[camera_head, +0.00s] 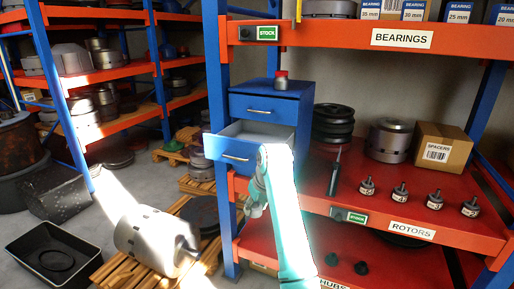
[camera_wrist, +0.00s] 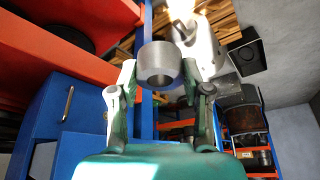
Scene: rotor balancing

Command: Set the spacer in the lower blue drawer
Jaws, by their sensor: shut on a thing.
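The upper blue drawer (camera_head: 262,108) is shut, and a small red-topped part (camera_head: 281,80) stands on the cabinet. A blue shelf post (camera_head: 218,60) rises beside the drawers. Several small rotors and a spacers box (camera_head: 440,146) stand on the red shelf. A large white rotor (camera_head: 150,238) lies on a pallet.

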